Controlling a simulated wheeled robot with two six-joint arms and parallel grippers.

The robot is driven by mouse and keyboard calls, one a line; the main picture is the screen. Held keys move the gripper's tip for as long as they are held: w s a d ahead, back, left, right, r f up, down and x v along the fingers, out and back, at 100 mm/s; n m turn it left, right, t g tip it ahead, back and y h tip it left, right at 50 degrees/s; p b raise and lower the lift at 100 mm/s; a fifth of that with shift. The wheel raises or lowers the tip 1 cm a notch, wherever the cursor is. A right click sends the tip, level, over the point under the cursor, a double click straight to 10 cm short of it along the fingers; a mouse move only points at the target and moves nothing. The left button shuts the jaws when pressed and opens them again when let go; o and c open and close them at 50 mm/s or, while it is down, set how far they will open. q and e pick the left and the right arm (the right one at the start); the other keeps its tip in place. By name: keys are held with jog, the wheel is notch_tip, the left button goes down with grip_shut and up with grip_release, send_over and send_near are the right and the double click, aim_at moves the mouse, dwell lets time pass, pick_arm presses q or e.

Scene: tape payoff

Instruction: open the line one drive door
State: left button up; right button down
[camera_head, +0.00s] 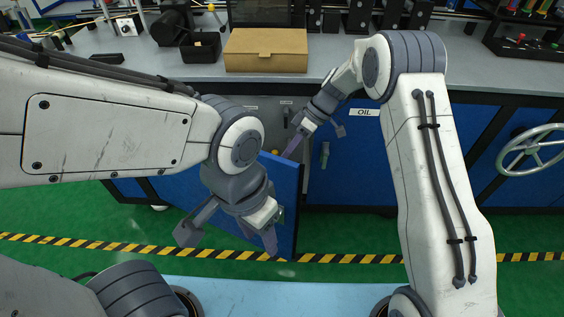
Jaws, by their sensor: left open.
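A blue cabinet door (285,182) stands swung out from the bench front, with a grey compartment (262,112) showing behind it. Whether this is the line one drive door cannot be read from any label. My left gripper (228,238) is open, with its fingers spread in front of the door; the hand covers part of the panel. No object shows between its fingers. My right gripper (316,138) is at the compartment's right side, beyond the door's free edge. Its fingers look spread apart, and nothing shows between them.
A blue door labelled OIL (363,112) is closed to the right, with a grey handle (325,155). A handwheel (532,150) sticks out at the far right. A cardboard box (266,50) and a black bin (201,47) stand on the bench. Striped tape (350,258) crosses the green floor.

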aim_at(281, 162)
jog(key=shift+s+a+r, duration=0.1)
jog(key=shift+s+a, duration=0.15)
jog(key=shift+s, duration=0.35)
jog(key=shift+s+a+f, duration=0.1)
jog(key=shift+s+a, duration=0.15)
jog(key=shift+s, duration=0.35)
jog(key=shift+s+a+r, duration=0.1)
jog(key=shift+s+a, duration=0.15)
jog(key=shift+s, duration=0.35)
